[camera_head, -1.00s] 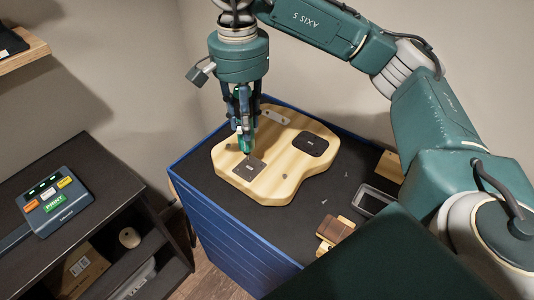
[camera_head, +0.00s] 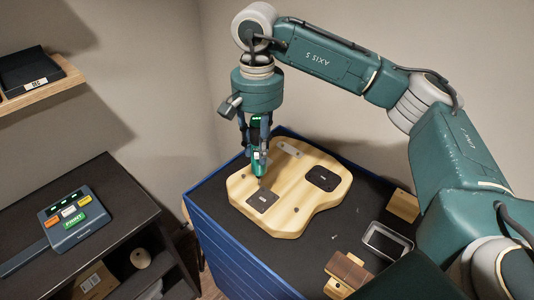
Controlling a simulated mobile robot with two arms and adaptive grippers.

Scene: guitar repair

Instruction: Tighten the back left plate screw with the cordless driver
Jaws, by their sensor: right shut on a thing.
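A pale wooden guitar body (camera_head: 290,208) lies on the dark top of the blue cabinet. A dark grey square plate (camera_head: 263,201) sits on its near left part. My right gripper (camera_head: 257,143) points down above the body, shut on the green cordless driver (camera_head: 259,162). The driver stands nearly upright, its tip at the back edge of the plate, close to the back left corner. I cannot tell whether the tip touches a screw; the screw there is too small to make out. My left gripper is not in view.
A black plate (camera_head: 323,179) and a silver piece (camera_head: 289,149) are also on the body. A grey-rimmed tray (camera_head: 387,241), a brown wooden block (camera_head: 347,270) and a small wooden piece (camera_head: 403,205) lie to the right. A button panel (camera_head: 68,219) stands on the left cabinet.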

